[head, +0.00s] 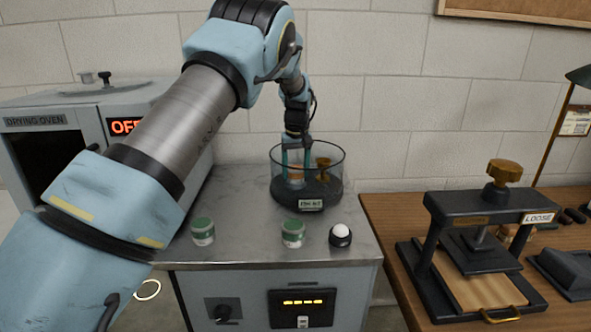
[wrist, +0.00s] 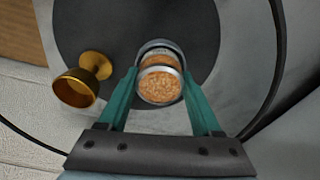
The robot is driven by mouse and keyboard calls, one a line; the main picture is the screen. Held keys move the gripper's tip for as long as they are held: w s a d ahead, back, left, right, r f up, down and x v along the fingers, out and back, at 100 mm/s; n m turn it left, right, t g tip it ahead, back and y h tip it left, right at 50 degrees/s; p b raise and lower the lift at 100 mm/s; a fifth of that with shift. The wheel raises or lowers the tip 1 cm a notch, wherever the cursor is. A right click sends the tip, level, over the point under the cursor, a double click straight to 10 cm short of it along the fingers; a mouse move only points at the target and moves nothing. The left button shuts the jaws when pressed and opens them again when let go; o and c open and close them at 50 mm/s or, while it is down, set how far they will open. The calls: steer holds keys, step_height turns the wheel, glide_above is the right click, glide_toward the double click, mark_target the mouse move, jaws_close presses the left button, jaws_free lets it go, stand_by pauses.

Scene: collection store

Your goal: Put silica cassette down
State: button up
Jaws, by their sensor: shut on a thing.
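The silica cassette (wrist: 160,84) is a small round metal-rimmed holder with orange beads. My gripper (wrist: 160,73) has its two teal fingers on either side of it and is shut on it. In the head view my gripper (head: 296,166) reaches down inside a clear glass vessel (head: 308,158) with a dark base. The cassette shows there as a small orange patch (head: 296,178) low between the fingers. Beneath it in the wrist view is the dark round floor (wrist: 100,25) of the vessel. I cannot tell whether the cassette touches this floor.
A brass cup (wrist: 84,80) stands in the vessel beside my gripper, also visible in the head view (head: 323,168). The glass wall surrounds the fingers. Two green-lidded jars (head: 203,231) (head: 293,233) and a white-topped dark pot (head: 340,235) stand in front. A press (head: 480,240) is at right.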

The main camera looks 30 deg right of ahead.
steer(key=shift+f, duration=0.3)
steer(key=o, duration=1.4)
steer(key=r+b, duration=0.1)
steer(key=r, duration=0.3)
steer(key=s+r, duration=0.1)
steer(key=r, duration=0.3)
steer(key=r+b, duration=0.1)
steer(key=r, duration=0.3)
steer(key=shift+s+a+r+b, duration=0.2)
steer(key=shift+r+b, duration=0.1)
steer(key=shift+r, duration=0.05)
